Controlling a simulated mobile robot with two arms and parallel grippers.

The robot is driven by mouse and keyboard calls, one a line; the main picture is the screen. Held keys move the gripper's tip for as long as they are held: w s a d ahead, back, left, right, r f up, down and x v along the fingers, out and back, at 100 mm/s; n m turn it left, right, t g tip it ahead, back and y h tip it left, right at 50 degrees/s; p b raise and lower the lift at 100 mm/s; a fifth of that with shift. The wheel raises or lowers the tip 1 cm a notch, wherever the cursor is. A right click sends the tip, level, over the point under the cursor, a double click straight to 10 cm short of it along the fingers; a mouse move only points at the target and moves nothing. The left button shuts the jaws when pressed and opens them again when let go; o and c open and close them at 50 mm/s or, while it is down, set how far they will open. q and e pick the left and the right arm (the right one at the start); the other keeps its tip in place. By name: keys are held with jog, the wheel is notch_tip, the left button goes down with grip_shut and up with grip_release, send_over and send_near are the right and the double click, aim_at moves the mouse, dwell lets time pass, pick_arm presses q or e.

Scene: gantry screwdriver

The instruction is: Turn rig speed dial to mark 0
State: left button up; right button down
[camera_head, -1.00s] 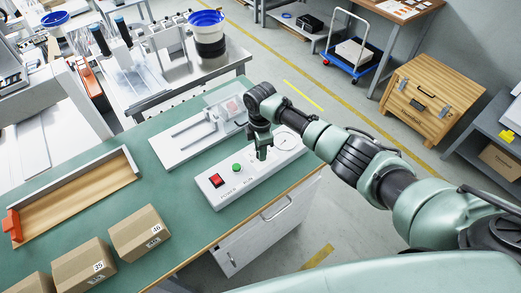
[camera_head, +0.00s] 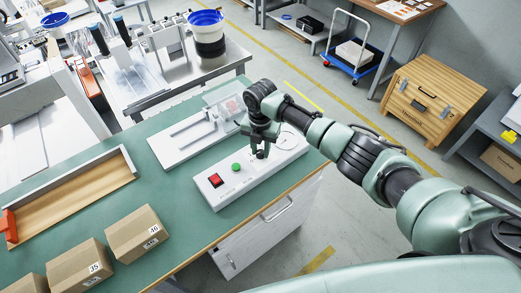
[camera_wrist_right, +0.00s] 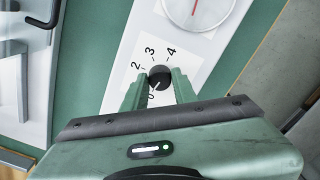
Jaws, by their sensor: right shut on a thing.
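The speed dial is a small black round knob (camera_wrist_right: 160,76) on the white control box (camera_head: 222,197). Printed marks 2, 3 and 4 show around it in the right wrist view, with a 0 partly visible at its lower left. A short white pointer line on the knob points to the lower left, toward the 0. My right gripper (camera_wrist_right: 160,88) is shut on the knob, one green finger on each side. In the head view my right gripper (camera_head: 261,152) points down onto the box and hides the dial. My left gripper is not in view.
A red switch (camera_head: 215,180) and a green button (camera_head: 236,167) sit on the same box. A round gauge with a red needle (camera_wrist_right: 197,8) lies beyond the dial. A grey fixture (camera_head: 187,137) stands behind the box. Cardboard boxes (camera_head: 138,232) stand at the front left.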

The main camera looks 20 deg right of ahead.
aim_at(260, 152)
jog(key=shift+w+r+n, duration=0.1)
jog(key=shift+n, duration=1)
jog(key=c, duration=1.1)
grip_release()
notch_tip(260, 152, up, 8)
jog(key=shift+f+b, duration=0.1)
jog(key=shift+b, duration=0.65)
jog(key=shift+f, duration=0.1)
